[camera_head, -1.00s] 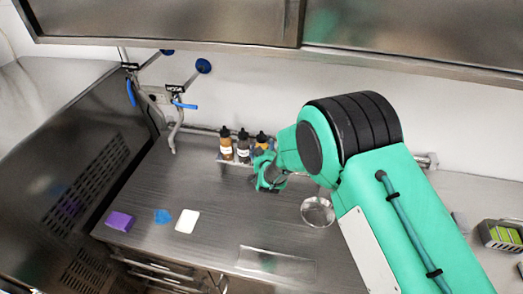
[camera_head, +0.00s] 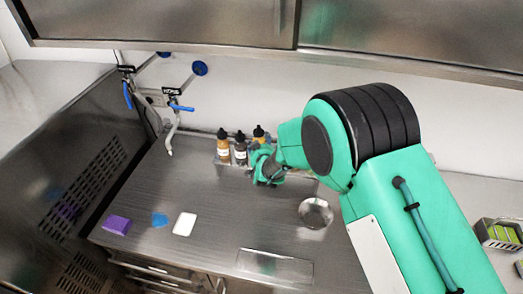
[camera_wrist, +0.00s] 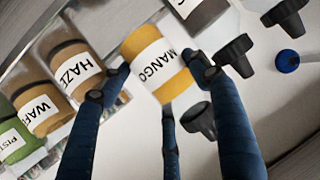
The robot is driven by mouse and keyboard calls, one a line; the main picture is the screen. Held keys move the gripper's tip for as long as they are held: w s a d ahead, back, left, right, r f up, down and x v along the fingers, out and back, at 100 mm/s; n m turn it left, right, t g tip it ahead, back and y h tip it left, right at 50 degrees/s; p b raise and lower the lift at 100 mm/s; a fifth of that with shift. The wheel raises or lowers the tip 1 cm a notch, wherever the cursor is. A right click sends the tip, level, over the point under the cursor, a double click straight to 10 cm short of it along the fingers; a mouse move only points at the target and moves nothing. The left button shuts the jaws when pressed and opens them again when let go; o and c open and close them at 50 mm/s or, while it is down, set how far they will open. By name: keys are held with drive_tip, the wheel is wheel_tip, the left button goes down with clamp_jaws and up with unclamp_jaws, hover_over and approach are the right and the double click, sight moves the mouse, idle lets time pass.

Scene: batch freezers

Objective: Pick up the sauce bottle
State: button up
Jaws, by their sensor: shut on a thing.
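A yellow sauce bottle labelled MANGO (camera_wrist: 140,43) is between the dark blue fingers of my gripper (camera_wrist: 163,74) in the wrist view. The fingers are shut on it, and it appears tilted in that view. In the head view, my gripper (camera_head: 265,165) is at the right end of the bottle row. The held bottle (camera_head: 259,133) shows its dark cap and orange top, with its lower part hidden behind my gripper. An orange-brown bottle (camera_head: 223,151) and a dark brown bottle (camera_head: 240,152) stand to its left.
Other labelled bottles, HAZ (camera_wrist: 75,68) and WAF (camera_wrist: 40,110), sit close by in a clear rack. A purple block (camera_head: 117,225), blue piece (camera_head: 160,220) and white card (camera_head: 185,224) lie left on the metal counter.

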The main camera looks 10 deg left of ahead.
sight(262, 135)
wheel_tip(262, 135, up, 6)
drive_tip(key=shift+r, duration=0.1)
idle(1.1)
drive_tip(key=s+a+f+b, duration=0.25)
drive_tip(key=s+f, duration=0.25)
drive_tip(key=s, duration=0.7)
drive_tip(key=s+a+f+b, duration=0.2)
drive_tip(key=s+a+f, duration=0.15)
drive_tip(key=s, duration=0.85)
drive_tip(key=s+d+f+b, duration=0.2)
drive_tip(key=s+d+f, duration=0.2)
drive_tip(key=s, duration=0.5)
drive_tip(key=s+d+f+b, duration=0.2)
drive_tip(key=s+d+f, duration=0.2)
drive_tip(key=s, duration=0.5)
drive_tip(key=shift+s+d+f, duration=0.15)
drive_tip(key=shift+d, duration=0.1)
drive_tip(key=w+a+f+b, duration=0.1)
drive_tip(key=w+a+b, duration=0.1)
drive_tip(key=w+a, duration=0.9)
drive_tip(key=shift+w+f+b, duration=0.25)
drive_tip(key=shift+w+b, duration=0.1)
drive_tip(key=shift+w, duration=0.05)
